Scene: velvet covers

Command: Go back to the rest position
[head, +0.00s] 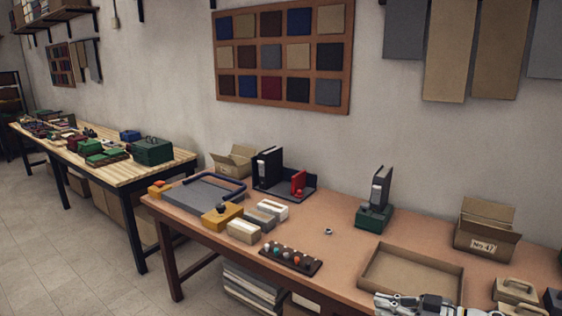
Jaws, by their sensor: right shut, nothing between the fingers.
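My right gripper (384,304) shows at the bottom edge of the head view, right of centre, in front of the open cardboard tray (372,284). It looks shut, with nothing held between its fingers. Part of my right arm runs off to the lower right. My left gripper is not in the picture. The brown work table (330,225) spreads in front of me.
On the table are a dark strip with coloured knobs (291,258), a green base (374,217) holding an upright grey book, several small boxes, a blue-edged tray (195,194) and a cardboard box (484,234). A second table (165,172) stands at the left. The floor at lower left is clear.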

